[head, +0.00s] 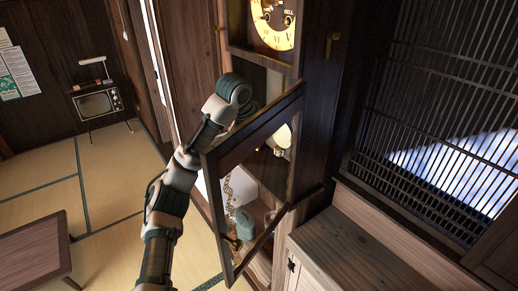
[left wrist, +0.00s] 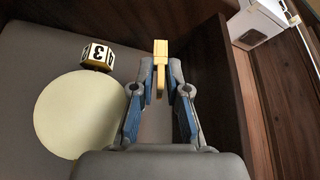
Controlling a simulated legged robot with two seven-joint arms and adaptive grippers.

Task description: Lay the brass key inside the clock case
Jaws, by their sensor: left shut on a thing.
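The clock case (head: 318,110) is a tall dark wooden cabinet with its glazed door (head: 215,205) swung open. My left arm reaches over the door into the case, and its fingers are hidden in the head view. In the left wrist view my left gripper (left wrist: 160,88) is shut on the brass key (left wrist: 160,58), a yellow piece with a block-like end pointing away from the fingers. A pale pendulum disc (left wrist: 78,115) is to the left of the fingers, and it also shows in the head view (head: 284,137). My right gripper is not in view.
A numbered cube (left wrist: 97,56) marked 3 is beyond the disc. A dark wooden wall (left wrist: 218,80) is close on the fingers' right. The clock face (head: 275,25) is above. A bluish object (head: 243,222) shows through the door glass. A wooden cabinet (head: 345,245) stands at right.

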